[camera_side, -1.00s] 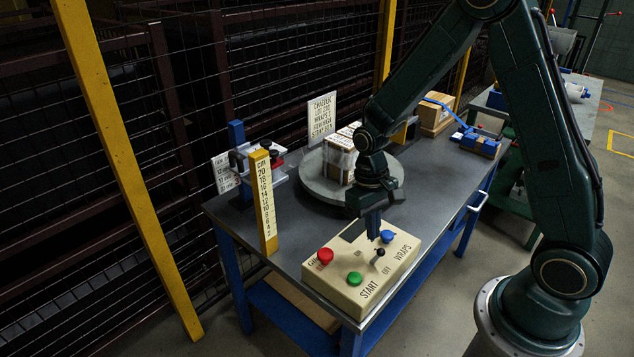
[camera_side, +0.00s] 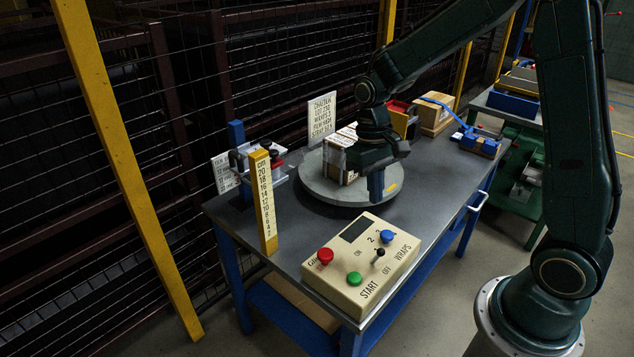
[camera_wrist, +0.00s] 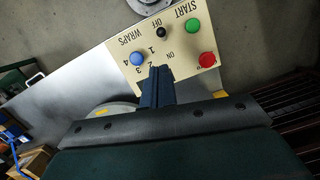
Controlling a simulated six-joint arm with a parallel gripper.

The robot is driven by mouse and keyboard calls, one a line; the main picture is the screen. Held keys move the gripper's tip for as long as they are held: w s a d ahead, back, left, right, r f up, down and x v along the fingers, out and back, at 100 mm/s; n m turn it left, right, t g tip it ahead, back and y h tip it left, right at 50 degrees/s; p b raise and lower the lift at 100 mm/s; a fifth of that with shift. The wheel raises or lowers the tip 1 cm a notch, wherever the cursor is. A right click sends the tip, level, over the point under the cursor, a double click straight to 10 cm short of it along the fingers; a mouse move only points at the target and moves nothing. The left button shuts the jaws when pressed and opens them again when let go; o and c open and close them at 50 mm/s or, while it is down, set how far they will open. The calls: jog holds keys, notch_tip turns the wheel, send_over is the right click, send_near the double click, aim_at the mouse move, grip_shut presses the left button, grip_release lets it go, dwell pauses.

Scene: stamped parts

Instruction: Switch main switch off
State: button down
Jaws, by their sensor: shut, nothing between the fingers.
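The control box (camera_side: 335,283) is a cream panel at the front of the bench. Its main switch (camera_side: 379,254) is a small black-tipped lever between the ON and OFF labels. In the wrist view the lever's black tip (camera_wrist: 161,33) appears close to the OFF label; I cannot firmly tell its tilt. My gripper (camera_side: 376,198) is shut and empty, pointing down behind the box, in front of the turntable and apart from the lever. In the wrist view my blue fingers (camera_wrist: 157,75) overlap the panel's edge near the dial numbers.
The panel also carries a red button (camera_side: 325,255), a green button (camera_side: 354,278) and a blue knob (camera_side: 388,236). The turntable (camera_side: 325,192) with a wrapped load stands behind. A yellow height scale (camera_side: 264,205) stands at the left. Bare bench lies right of the box.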

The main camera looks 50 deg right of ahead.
jog(key=shift+s+d+r, duration=0.1)
jog(key=shift+s+r, duration=0.1)
jog(key=shift+r, duration=0.5)
jog(key=shift+s+r, duration=0.2)
jog(key=shift+r, duration=0.5)
jog(key=s+a+r+n+t, duration=0.1)
jog(key=s+a+r+t, duration=0.1)
jog(key=s+r+t, duration=0.2)
jog(key=s+a+r+n+t, duration=0.1)
jog(key=s+r+t, duration=0.2)
jog(key=s+r, duration=0.5)
jog(key=shift+s+a+r+t+h, duration=0.3)
jog(key=shift+s+a+r+t, duration=0.1)
jog(key=shift+s, duration=1.35)
